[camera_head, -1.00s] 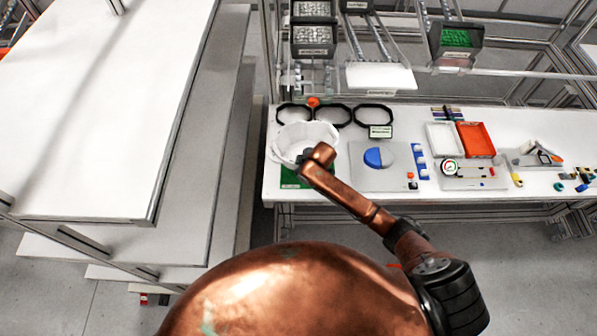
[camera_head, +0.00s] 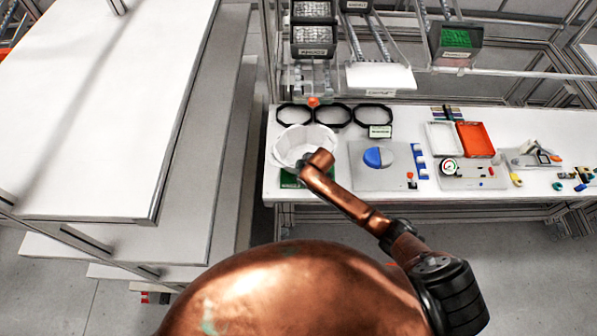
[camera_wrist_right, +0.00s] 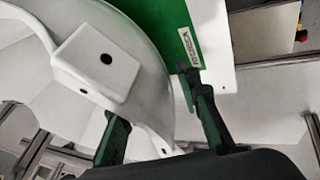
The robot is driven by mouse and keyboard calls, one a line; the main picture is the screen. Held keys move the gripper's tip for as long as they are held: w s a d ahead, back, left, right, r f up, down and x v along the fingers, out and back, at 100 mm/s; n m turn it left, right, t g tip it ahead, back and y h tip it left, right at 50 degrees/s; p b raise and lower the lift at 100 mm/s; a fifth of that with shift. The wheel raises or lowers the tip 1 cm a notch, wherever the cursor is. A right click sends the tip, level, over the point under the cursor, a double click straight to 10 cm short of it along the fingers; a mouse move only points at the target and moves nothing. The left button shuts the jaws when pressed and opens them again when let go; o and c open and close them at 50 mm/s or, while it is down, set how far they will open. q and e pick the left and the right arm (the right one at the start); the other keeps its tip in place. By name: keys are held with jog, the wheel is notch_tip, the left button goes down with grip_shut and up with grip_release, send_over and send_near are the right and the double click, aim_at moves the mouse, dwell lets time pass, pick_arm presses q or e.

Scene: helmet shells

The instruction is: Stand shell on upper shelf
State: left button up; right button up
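The white helmet shell (camera_head: 290,146), bowl-like, rests at the left end of the workbench by a green mat (camera_head: 290,181). In the right wrist view the shell (camera_wrist_right: 60,95) fills the left side, with a green plate (camera_wrist_right: 155,12) behind it. My right gripper (camera_head: 306,163) is at the shell's near right edge. In the right wrist view its dark green fingers (camera_wrist_right: 152,96) are spread, with the shell's rim between them and a visible gap on the right finger's side. A white tiered shelf unit (camera_head: 95,100) stands at left, its upper shelf bare. My left gripper is not in view.
Black rings (camera_head: 332,116) lie behind the shell. A grey plate with a blue-white disc (camera_head: 378,157), an orange tray (camera_head: 476,139), a white tray (camera_head: 443,139) and a gauge (camera_head: 449,166) sit to the right. Bins (camera_head: 313,41) hang above the bench.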

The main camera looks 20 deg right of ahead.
jog(key=shift+r, duration=0.1)
jog(key=v, duration=1.2)
jog(key=shift+s, duration=0.1)
